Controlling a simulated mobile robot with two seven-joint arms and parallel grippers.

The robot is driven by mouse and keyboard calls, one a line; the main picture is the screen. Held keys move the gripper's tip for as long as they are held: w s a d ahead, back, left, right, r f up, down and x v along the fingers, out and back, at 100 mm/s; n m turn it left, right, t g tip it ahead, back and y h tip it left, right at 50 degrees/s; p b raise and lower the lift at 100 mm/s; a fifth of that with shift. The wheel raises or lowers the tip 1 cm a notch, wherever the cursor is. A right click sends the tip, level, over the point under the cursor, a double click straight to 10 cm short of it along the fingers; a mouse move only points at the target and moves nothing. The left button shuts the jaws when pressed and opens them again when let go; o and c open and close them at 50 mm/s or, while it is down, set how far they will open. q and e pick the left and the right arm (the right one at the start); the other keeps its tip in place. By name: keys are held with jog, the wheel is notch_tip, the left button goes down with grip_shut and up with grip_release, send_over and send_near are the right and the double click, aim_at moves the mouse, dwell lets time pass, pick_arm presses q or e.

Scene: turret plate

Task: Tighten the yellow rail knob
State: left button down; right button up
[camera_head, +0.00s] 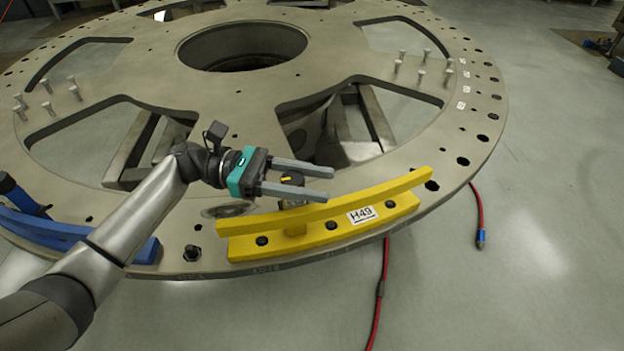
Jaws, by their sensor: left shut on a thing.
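The yellow rail (330,208) is a long curved bar on a yellow base, near the front edge of the round metal turret plate (240,105). Its base carries a white label reading H49. The rail knob (292,178) is black with a yellow mark on top, and stands above the rail's back side. My left gripper (329,185) reaches in from the left with its two grey fingers on either side of the knob, shut on it. The near finger hides the knob's lower part. My right gripper is not in view.
A blue rail (85,235) sits at the plate's left front edge. Several metal pins (420,72) stand at the back right, with several more at the left. A red hose (379,290) hangs below the plate's front edge.

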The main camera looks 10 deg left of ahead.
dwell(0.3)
pick_arm(q)
jog(key=shift+c, duration=1.8)
grip_release()
jog(key=a, duration=1.5)
jog(key=shift+w+b, duration=0.2)
jog(key=shift+b, duration=0.2)
jog(key=shift+s, duration=0.15)
